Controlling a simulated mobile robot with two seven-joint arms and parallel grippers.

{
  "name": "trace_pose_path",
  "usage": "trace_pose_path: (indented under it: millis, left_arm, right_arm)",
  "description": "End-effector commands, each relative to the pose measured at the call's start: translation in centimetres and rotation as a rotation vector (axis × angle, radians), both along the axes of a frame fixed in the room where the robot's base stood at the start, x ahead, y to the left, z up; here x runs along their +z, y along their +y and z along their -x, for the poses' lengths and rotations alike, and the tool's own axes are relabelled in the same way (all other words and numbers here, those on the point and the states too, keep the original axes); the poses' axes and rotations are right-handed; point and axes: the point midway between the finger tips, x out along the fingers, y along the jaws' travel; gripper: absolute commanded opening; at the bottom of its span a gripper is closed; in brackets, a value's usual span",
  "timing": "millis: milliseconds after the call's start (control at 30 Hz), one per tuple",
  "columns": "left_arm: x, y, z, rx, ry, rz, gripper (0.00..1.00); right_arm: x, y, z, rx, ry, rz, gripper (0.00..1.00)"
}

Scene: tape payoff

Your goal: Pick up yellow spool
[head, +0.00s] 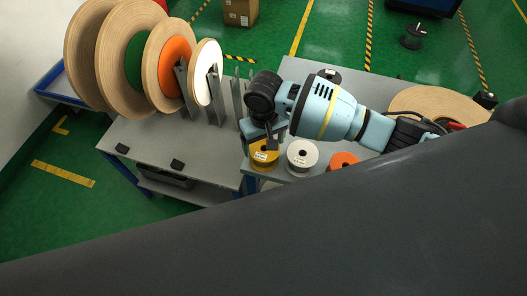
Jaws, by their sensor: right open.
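The yellow spool (262,160) stands near the front edge of the grey table, at the left end of a row of small spools. My right gripper (268,141) is over it, with the fingers pointing down at its top. The gripper is open, and the fingers and wrist hide part of the spool's upper side. I cannot tell whether the fingers touch the spool. My left gripper is not in view.
A white spool (302,166) stands close to the right of the yellow one, then an orange spool (343,160), partly hidden. Large tape reels (90,60) stand on metal holders at left. A flat tan reel (432,99) lies at right.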

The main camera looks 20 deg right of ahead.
Motion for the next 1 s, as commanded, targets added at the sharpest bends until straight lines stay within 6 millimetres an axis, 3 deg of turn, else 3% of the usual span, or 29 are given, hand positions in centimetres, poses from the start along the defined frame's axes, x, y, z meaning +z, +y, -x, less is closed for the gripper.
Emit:
trace_pose_path:
  millis: [167, 500, 800, 1000]
  left_arm:
    - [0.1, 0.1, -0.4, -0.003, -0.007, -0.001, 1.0]
    - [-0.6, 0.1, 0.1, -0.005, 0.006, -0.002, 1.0]
    - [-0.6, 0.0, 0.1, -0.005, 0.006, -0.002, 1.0]
    - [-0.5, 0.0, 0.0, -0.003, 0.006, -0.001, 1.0]
  right_arm:
    - [-0.5, 0.0, 0.0, 0.0, -0.002, -0.001, 0.84]
    - [-4.8, 0.0, 0.2, 0.0, -0.001, -0.001, 0.84]
    - [-5.2, 0.0, 0.1, 0.001, -0.004, -0.002, 0.84]
    - [-5.1, 0.0, 0.1, 0.001, -0.004, -0.002, 0.6]
